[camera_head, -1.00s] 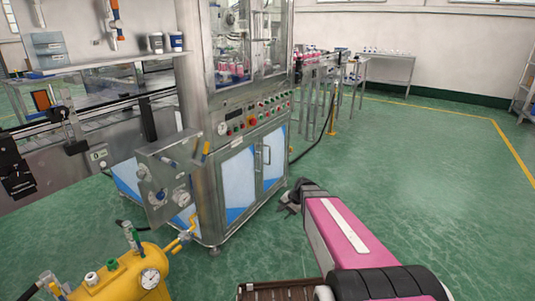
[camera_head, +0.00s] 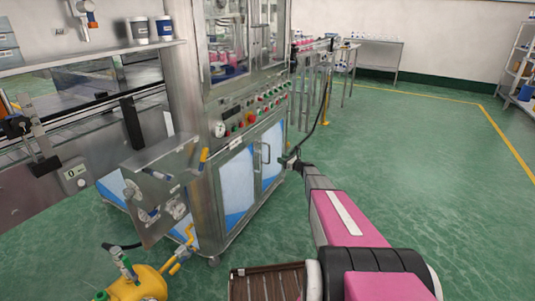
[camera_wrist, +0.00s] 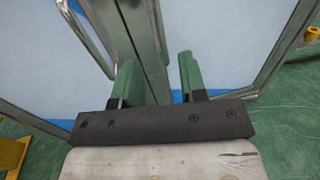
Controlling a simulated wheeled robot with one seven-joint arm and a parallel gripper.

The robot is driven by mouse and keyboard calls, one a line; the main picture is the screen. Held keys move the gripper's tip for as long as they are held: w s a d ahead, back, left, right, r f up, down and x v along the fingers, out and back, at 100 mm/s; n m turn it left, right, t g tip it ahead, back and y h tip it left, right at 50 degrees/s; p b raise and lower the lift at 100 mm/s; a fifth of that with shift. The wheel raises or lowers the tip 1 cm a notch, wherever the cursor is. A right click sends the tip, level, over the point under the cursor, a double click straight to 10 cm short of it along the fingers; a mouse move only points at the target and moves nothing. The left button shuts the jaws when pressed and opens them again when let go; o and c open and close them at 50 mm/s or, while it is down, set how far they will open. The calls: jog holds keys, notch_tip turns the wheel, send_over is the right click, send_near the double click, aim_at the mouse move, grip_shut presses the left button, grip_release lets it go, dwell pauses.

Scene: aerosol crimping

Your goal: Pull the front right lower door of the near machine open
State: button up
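The near machine's front right lower door (camera_head: 272,164) is a metal-framed panel in white and blue; it looks shut beside the left lower door (camera_head: 237,185). Two upright metal bar handles sit close to the seam between them. My gripper (camera_head: 290,160) is just to the right of the right door in the head view. In the wrist view my gripper (camera_wrist: 159,78) shows two green fingers, spread apart with nothing held. The right door's handle (camera_wrist: 160,28) lies ahead, in line with the gap between the fingers. The right door panel (camera_wrist: 232,40) fills the right of that view.
A control panel (camera_head: 250,112) with coloured buttons is above the doors. A metal box with gauges (camera_head: 160,190) juts out at the machine's left corner. A yellow tank (camera_head: 138,285) stands at the lower left. The green floor to the right is clear.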

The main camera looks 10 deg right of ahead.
send_over(269, 162)
jog(key=shift+w, duration=0.35)
jog(key=shift+d, duration=0.1)
grip_shut()
